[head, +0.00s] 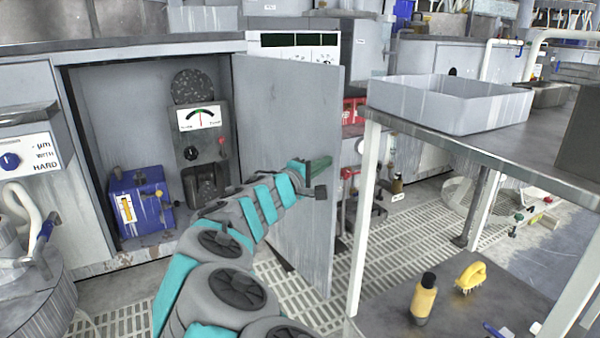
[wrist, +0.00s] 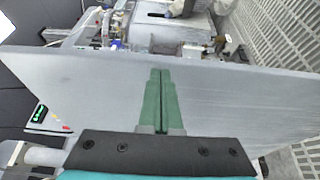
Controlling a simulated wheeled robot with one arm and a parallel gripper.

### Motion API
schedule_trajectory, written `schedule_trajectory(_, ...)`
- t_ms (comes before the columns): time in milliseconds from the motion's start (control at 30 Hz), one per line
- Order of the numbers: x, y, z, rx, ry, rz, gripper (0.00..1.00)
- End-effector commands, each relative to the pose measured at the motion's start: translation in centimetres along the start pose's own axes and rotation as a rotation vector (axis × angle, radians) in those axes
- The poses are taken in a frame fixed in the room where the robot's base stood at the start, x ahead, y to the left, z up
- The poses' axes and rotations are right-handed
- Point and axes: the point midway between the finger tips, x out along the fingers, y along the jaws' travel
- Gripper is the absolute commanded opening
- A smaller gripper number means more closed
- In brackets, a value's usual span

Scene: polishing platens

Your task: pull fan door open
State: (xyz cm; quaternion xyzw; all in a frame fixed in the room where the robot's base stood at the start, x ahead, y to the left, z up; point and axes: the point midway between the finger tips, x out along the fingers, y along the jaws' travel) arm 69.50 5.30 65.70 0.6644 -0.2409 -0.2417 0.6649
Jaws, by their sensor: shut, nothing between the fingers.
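The fan door (head: 287,150) is a grey panel standing swung out from the front of an open cabinet. My gripper (head: 322,161) is at the door's free edge side, about halfway up, with its green fingers together and nothing between them. In the wrist view the door (wrist: 90,95) runs across the picture as a wide grey panel, and my shut green fingers (wrist: 160,80) lie in front of it. I cannot tell whether the fingertips touch it. The cabinet (head: 120,85) interior shows a grey gauge unit (head: 202,140) and a blue box (head: 142,203).
A metal table (head: 480,140) with a grey tray (head: 450,103) stands close on the right, its white leg (head: 364,215) near the door. Grated floor (head: 285,290) lies below the door.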

Motion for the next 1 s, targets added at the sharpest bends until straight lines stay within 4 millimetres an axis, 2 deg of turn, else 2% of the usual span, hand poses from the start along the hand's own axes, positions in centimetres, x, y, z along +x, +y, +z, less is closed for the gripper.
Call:
schedule_trajectory(33,1.0,-0.1,0.5,0.001,-0.004,0.0,0.0)
schedule_trajectory(200,3.5,0.0,1.2,0.001,-0.002,0.002,0.0)
schedule_trajectory(400,5.2,0.0,1.7,0.001,-0.001,0.001,0.0)
schedule_trajectory(600,6.0,0.0,1.8,0.001,0.001,0.0,0.0)
schedule_trajectory(1000,6.0,0.1,1.9,0.001,0.001,0.0,0.0)
